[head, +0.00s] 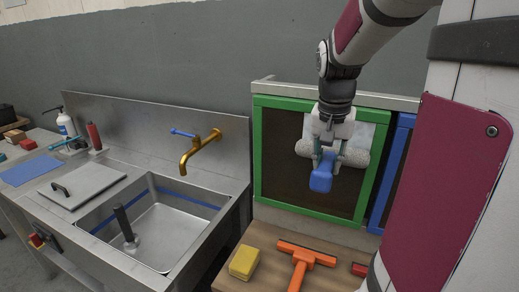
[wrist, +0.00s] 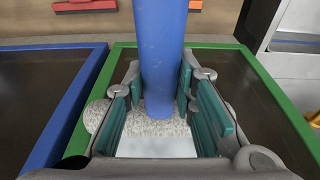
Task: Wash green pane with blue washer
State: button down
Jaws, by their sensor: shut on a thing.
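The green pane (head: 285,150) is a dark brown sheet in a green frame, standing upright behind the work table. A pale, clearer patch (head: 372,118) shows at its upper right; the rest is brown. My gripper (head: 326,158) is in front of the pane's upper right part, shut on the blue handle of the blue washer (head: 321,177). The washer's grey fluffy roller (head: 357,156) lies across at or close to the pane; contact cannot be told. In the wrist view the blue handle (wrist: 160,55) stands between the teal finger pads, with the roller (wrist: 150,128) beyond.
A blue-framed pane (head: 397,160) adjoins at the right. An orange squeegee (head: 304,258) and a yellow sponge (head: 244,262) lie on the wooden table (head: 276,236) below. A steel sink (head: 165,235) with a brass tap (head: 198,150) is at the left.

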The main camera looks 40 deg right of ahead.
jog(key=shift+a+b+x, duration=0.15)
jog(key=shift+b+x, duration=0.2)
jog(key=shift+x, duration=0.5)
jog(key=shift+a+b+x, duration=0.15)
jog(key=shift+b+x, duration=0.2)
jog(key=shift+x, duration=0.5)
jog(key=s+a+b+x, duration=0.1)
jog(key=a+b+x, duration=0.1)
jog(key=b+x, duration=0.5)
jog(key=shift+s+x, duration=0.35)
jog(key=shift+x, duration=3.15)
jog(key=shift+a+b+x, duration=0.15)
jog(key=shift+b+x, duration=0.5)
jog(key=shift+x, duration=0.2)
jog(key=shift+a+b+x, duration=0.15)
jog(key=shift+b+x, duration=0.45)
jog(key=shift+x, duration=0.2)
jog(key=shift+s, duration=0.1)
jog(key=s+a+p, duration=0.1)
jog(key=s+a, duration=0.2)
jog(key=a, duration=0.3)
jog(key=shift+s, duration=0.3)
